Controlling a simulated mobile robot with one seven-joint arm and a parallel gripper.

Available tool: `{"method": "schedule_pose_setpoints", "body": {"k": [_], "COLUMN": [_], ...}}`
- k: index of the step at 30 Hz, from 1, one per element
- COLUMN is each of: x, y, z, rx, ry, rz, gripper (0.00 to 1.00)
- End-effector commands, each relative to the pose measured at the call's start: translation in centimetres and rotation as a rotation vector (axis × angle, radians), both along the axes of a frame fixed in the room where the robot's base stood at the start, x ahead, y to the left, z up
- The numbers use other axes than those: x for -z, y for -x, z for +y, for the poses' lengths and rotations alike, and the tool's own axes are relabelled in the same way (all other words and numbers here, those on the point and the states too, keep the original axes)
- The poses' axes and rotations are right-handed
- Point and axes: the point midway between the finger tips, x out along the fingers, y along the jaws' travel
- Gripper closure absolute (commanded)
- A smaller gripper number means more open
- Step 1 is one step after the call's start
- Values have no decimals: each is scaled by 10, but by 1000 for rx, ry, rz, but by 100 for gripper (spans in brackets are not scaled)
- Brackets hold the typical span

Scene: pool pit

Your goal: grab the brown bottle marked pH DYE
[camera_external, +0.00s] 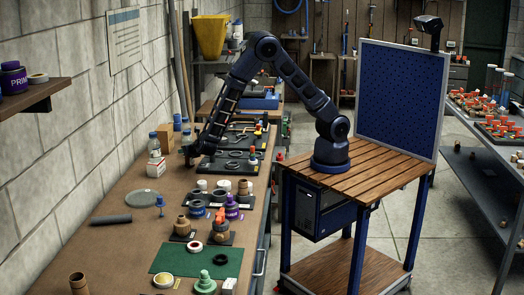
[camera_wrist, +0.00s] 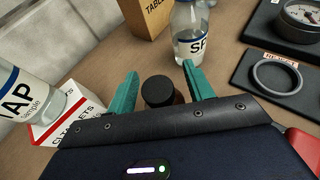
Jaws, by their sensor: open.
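In the wrist view a small dark brown bottle with a black cap (camera_wrist: 158,91) stands upright between the two teal fingers of my gripper (camera_wrist: 160,88). The fingers are open, with a gap on each side of the cap. My gripper's body hides the lower part of the bottle, and no pH DYE label is readable. In the external view my gripper (camera_external: 188,158) is low over the workbench, pointing down. I cannot make out the brown bottle there.
A TAP sample bottle (camera_wrist: 18,92) and a white tablets box (camera_wrist: 66,118) stand close on the left. A clear bottle (camera_wrist: 190,38) and a brown carton (camera_wrist: 147,16) stand just beyond the fingers. A black mat with a ring (camera_wrist: 276,76) lies right. The workbench (camera_external: 125,255) has bare room nearer the camera.

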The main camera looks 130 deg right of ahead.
Motion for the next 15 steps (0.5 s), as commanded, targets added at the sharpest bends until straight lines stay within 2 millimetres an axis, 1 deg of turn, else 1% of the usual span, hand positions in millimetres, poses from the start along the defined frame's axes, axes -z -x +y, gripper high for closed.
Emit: {"method": "schedule_pose_setpoints", "body": {"k": [6, 7, 11, 12, 14, 15], "x": [1, 1, 1, 1, 1, 1], "y": [0, 0, 0, 0, 0, 0], "z": [-2, -2, -2, -2, -2, -2], "rx": [-1, -1, -1, -1, -1, -1], "ry": [0, 0, 0, 0, 0, 0], "rz": [0, 0, 0, 0, 0, 0], "gripper": [48, 50, 76, 83, 95, 99]}}
